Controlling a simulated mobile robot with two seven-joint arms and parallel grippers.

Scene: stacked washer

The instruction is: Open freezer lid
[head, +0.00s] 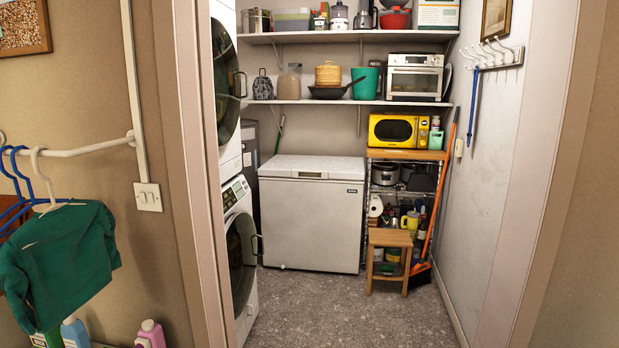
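A white chest freezer (311,226) stands against the back wall of the small room beyond the doorway. Its lid (313,167) lies flat on top and is closed. A small dark label shows at the right of the freezer's front. Neither of my grippers shows in the head view.
The door frame (189,150) stands between me and the room. Stacked washers (242,262) line the left side. A wooden stool (389,258), a broom (420,272) and a shelf rack with a yellow microwave (398,131) stand right. The floor (345,310) before the freezer is clear.

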